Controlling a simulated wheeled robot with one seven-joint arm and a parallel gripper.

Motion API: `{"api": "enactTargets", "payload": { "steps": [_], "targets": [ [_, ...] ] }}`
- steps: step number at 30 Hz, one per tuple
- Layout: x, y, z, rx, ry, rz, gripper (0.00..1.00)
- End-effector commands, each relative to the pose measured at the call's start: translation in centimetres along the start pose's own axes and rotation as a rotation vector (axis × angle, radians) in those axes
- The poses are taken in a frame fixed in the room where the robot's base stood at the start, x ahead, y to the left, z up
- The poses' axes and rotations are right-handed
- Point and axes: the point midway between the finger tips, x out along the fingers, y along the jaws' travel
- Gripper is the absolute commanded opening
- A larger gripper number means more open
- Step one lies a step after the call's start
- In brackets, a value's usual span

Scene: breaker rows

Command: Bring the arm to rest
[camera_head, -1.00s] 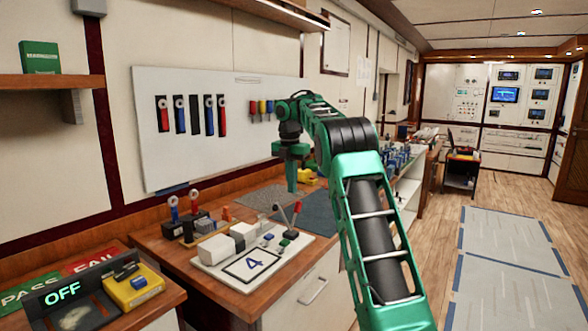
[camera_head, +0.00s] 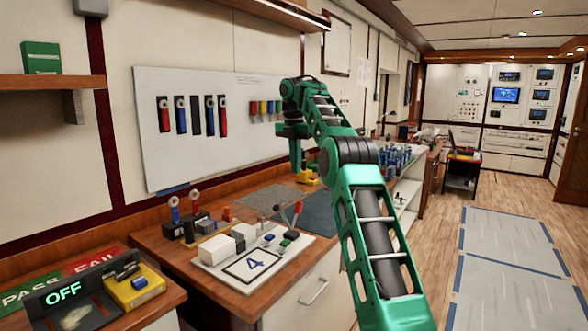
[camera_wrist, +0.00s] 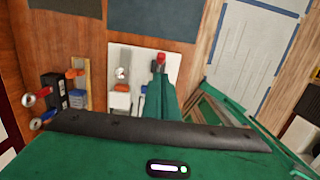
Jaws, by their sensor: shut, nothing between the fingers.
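My green arm (camera_head: 372,225) reaches up from the lower right in the head view and bends over the wooden bench. My gripper (camera_head: 296,165) hangs at its far end, pointing down above the dark mats, in front of the whiteboard. Its fingers are together with nothing seen between them. In the wrist view the green gripper (camera_wrist: 166,92) extends away from the camera, over the white board with the red-tipped lever. Its fingertips are small and hard to make out there.
The white board marked 4 (camera_head: 253,262) holds blocks and levers, including a red-tipped lever (camera_head: 297,209). A dark mat (camera_head: 310,213) lies behind it. A whiteboard (camera_head: 225,100) with hanging tools is on the wall. A yellow device (camera_head: 134,287) stands lower left.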

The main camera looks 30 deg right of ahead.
Motion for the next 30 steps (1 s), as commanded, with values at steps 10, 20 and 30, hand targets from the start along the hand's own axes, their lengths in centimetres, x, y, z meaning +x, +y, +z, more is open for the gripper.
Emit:
{"api": "enactTargets", "payload": {
  "steps": [10,20,30],
  "targets": [
    [0.0,-0.1,0.1,0.002,0.0,0.0,0.0],
    [-1.9,-1.9,-4.1,0.299,0.031,-0.002,0.0],
    [-2.1,-8.9,-11.2,0.903,0.069,-0.019,0.0]
  ]
}}
